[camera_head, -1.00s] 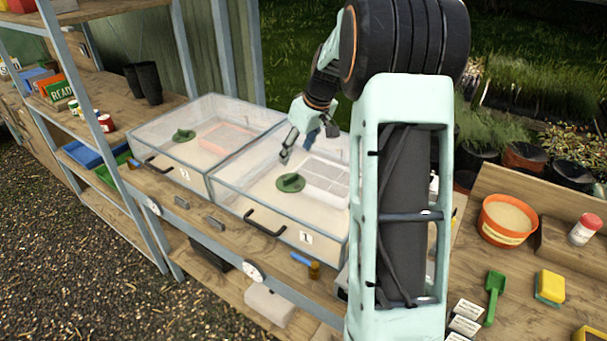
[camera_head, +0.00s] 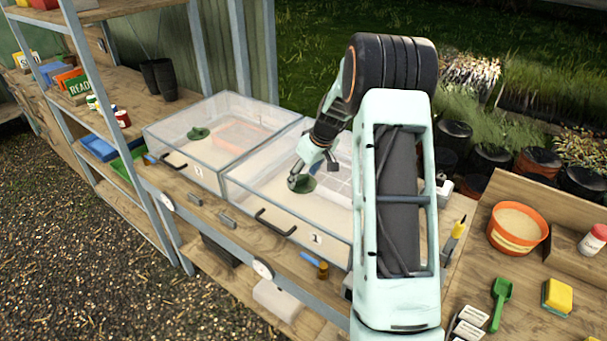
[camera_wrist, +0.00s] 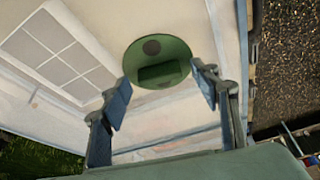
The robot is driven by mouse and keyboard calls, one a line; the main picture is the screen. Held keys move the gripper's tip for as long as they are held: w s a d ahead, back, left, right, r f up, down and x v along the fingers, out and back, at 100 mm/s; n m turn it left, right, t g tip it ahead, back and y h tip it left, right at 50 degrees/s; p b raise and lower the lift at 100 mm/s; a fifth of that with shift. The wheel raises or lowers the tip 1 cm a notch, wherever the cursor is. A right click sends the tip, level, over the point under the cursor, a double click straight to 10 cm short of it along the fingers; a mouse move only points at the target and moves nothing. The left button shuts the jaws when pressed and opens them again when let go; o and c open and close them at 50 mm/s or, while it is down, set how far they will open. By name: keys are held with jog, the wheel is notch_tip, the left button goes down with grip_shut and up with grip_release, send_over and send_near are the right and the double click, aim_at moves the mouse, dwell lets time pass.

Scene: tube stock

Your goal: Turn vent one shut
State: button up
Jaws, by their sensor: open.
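Vent one is a green round disc (camera_head: 306,185) on the clear lid of the propagator box labelled 1 (camera_head: 317,239). In the wrist view the vent (camera_wrist: 158,62) shows a raised grip bar across its middle and a dark round spot beside it. My gripper (camera_head: 296,180) is above the left side of the vent in the head view and partly covers it. In the wrist view my gripper (camera_wrist: 160,90) is open, its two fingers apart and empty, with the vent ahead between and just beyond the fingertips. I cannot tell whether they touch it.
A second clear box (camera_head: 205,171) with its own green vent (camera_head: 198,133) stands to the left. Black handles (camera_head: 275,223) stick out at the front. The potting bench at right holds an orange-rimmed pot (camera_head: 517,227), a green scoop (camera_head: 501,298) and a yellow sponge (camera_head: 558,295).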

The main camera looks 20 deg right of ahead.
jog(key=shift+c, duration=0.3)
jog(key=c, duration=1.1)
jog(key=m+b, duration=0.1)
jog(key=m+h+b, duration=0.1)
jog(key=shift+a+f+m, duration=0.15)
jog(key=shift+m, duration=0.25)
jog(key=m+h, duration=0.1)
jog(key=m, duration=0.2)
jog(key=shift+a+m+h, duration=0.15)
jog(key=shift+m+h, duration=0.15)
jog(key=m+h, duration=0.1)
jog(key=m, duration=0.3)
jog(key=shift+h, duration=0.4)
jog(key=m, duration=0.2)
jog(key=m+g+h, duration=0.1)
jog(key=m, duration=0.2)
jog(key=shift+w+a+g, duration=0.1)
jog(key=shift+g, duration=0.2)
jog(key=shift+m, duration=0.3)
